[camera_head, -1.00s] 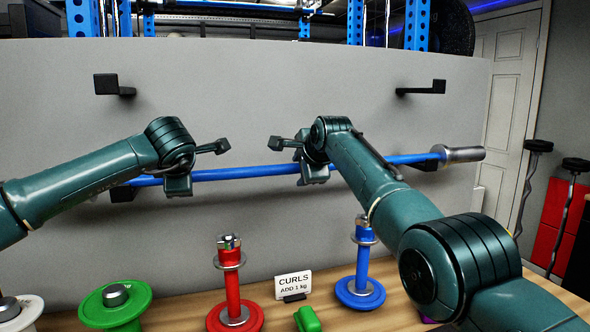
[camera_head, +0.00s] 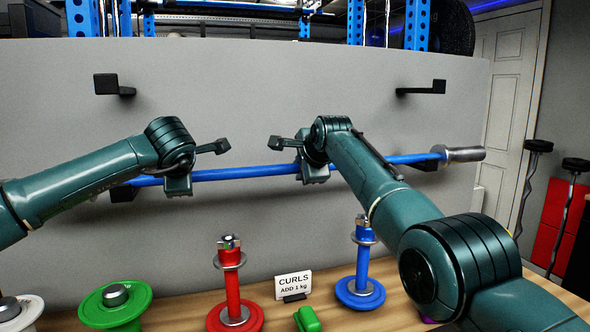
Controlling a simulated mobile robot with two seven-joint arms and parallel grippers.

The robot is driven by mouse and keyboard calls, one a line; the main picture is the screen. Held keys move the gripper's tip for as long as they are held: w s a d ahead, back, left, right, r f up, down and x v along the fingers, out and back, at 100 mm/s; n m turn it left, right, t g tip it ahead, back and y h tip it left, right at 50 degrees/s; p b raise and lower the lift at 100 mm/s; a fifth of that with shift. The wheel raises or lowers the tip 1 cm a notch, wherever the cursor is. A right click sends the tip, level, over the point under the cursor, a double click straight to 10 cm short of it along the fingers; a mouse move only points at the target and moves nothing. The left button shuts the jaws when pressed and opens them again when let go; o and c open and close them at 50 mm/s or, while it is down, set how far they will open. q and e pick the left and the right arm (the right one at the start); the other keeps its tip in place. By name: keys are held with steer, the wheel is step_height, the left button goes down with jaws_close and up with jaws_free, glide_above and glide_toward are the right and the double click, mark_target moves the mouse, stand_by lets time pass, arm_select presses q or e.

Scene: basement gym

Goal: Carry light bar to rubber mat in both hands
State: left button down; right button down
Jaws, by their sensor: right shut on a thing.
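The light bar is a long blue bar (camera_head: 235,173) with a grey metal sleeve at its right end, lying across the front of the grey panel, slightly higher at its right. My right gripper (camera_head: 314,176) is shut on the bar right of its middle. My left gripper (camera_head: 178,187) is at the bar left of its middle; its fingers are mostly hidden, so I cannot tell whether they are closed. The bar's left end is hidden behind my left arm. Whether the bar touches the lower pegs is unclear. I see no rubber mat.
Upper pegs (camera_head: 112,85) (camera_head: 421,88) and lower pegs (camera_head: 124,194) (camera_head: 427,164) stick out of the panel (camera_head: 250,90). Below, a wooden bench (camera_head: 390,312) carries a red plate stand (camera_head: 232,290), a blue one (camera_head: 361,270), green plates (camera_head: 115,305) and a CURLS sign (camera_head: 293,283).

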steer(key=shift+f, duration=0.25)
stand_by(0.7)
